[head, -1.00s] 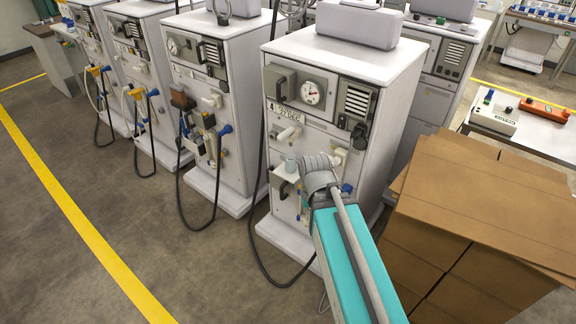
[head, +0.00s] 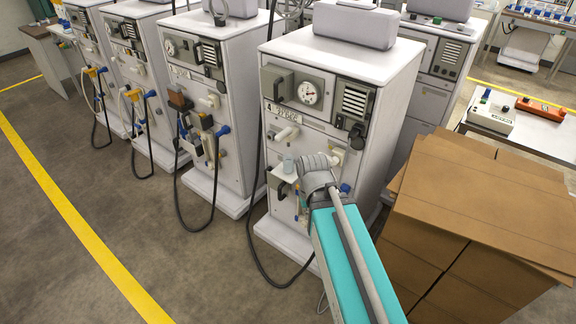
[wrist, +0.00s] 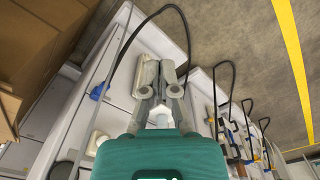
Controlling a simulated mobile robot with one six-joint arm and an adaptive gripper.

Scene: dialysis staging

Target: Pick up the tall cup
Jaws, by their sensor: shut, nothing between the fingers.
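A small pale grey cup (head: 289,165) stands upright on a small white shelf (head: 279,177) on the front of the nearest machine (head: 330,135). It is the only cup I can make out there; I cannot judge its height well. My wrist is just right of the cup in the head view and hides my gripper there. In the wrist view my gripper (wrist: 161,78) is shut, its fingers close together with nothing held. A pale shape (wrist: 158,116) shows between the finger bases; I cannot tell whether it is the cup.
Cardboard boxes (head: 480,205) are stacked close to the right of my arm. A black hose (head: 250,235) loops down the machine's left side. More machines stand to the left. The floor (head: 150,225) before them is clear.

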